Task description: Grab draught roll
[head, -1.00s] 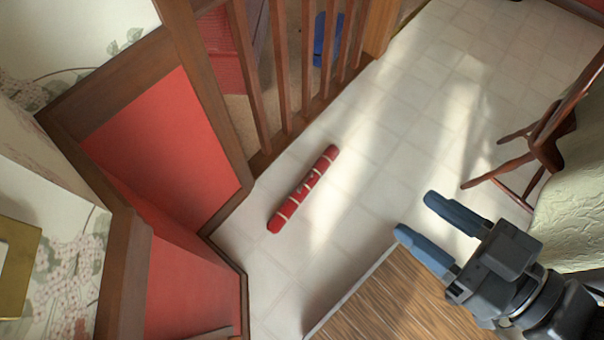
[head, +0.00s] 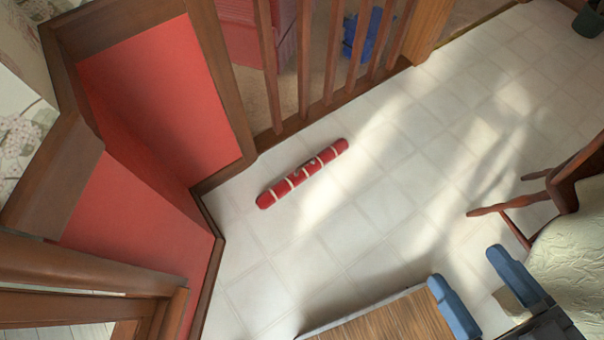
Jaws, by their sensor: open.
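The draught roll (head: 303,173) is a long red roll with several pale bands. It lies on the white tiled floor, slanting up to the right, near the foot of the wooden railing. My gripper (head: 474,290) is at the lower right with its two blue fingers spread apart. It is open, with nothing between the fingers. It is well to the right of and below the roll in the picture, apart from it. Part of my gripper is cut off by the bottom edge.
A wooden railing (head: 330,65) and red-panelled wall (head: 160,85) stand behind and left of the roll. A wooden-topped surface (head: 390,322) is at the bottom. A wooden chair (head: 560,190) and pale cloth (head: 570,250) are at right. Floor around the roll is clear.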

